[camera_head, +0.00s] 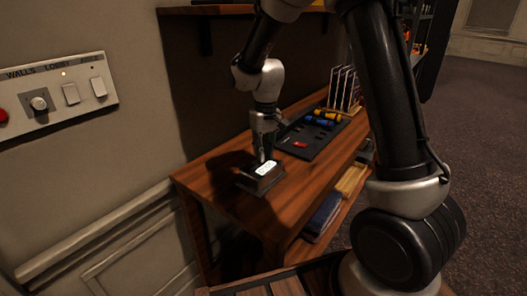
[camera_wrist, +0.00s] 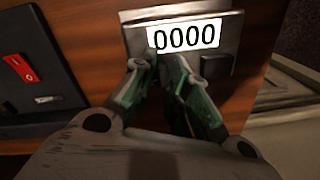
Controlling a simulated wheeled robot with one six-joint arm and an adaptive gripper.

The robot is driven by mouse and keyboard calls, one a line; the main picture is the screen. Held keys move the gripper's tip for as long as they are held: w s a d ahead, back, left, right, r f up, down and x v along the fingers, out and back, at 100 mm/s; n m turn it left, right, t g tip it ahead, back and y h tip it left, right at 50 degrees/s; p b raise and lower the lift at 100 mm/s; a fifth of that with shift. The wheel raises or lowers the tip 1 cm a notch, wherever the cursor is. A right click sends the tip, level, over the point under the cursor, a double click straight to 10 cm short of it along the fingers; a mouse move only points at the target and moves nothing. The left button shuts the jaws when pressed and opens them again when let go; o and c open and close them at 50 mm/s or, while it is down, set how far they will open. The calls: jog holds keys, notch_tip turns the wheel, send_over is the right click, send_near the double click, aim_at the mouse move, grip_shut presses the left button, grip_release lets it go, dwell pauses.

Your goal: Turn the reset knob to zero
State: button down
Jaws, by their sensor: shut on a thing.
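A small metal counter box (camera_head: 261,181) sits near the left end of the wooden desk. Its lit white display (camera_head: 265,168) faces up. In the wrist view the display (camera_wrist: 185,36) reads 0000 on the grey box (camera_wrist: 225,30). My gripper (camera_head: 264,154) points down at the box from its far side. In the wrist view my gripper's green fingers (camera_wrist: 155,66) are close together at the box's edge, just beside the display. They are shut on the reset knob, which the fingers mostly hide.
A dark panel (camera_head: 313,139) with a red switch, and blue and yellow items, lies farther back on the desk (camera_head: 217,171). The red switch (camera_wrist: 20,67) shows at the wrist view's left. A wall plate (camera_head: 55,95) with a knob and switches is at left. Bare wood surrounds the box.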

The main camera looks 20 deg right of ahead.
jog(key=m, duration=0.6)
jog(key=shift+m, duration=0.4)
dwell(0.3)
jog(key=c, duration=1.3)
grip_release()
jog(key=shift+c, duration=0.2)
notch_tip(320, 180, up, 12)
jog(key=shift+d, duration=0.25)
jog(key=shift+s, duration=0.1)
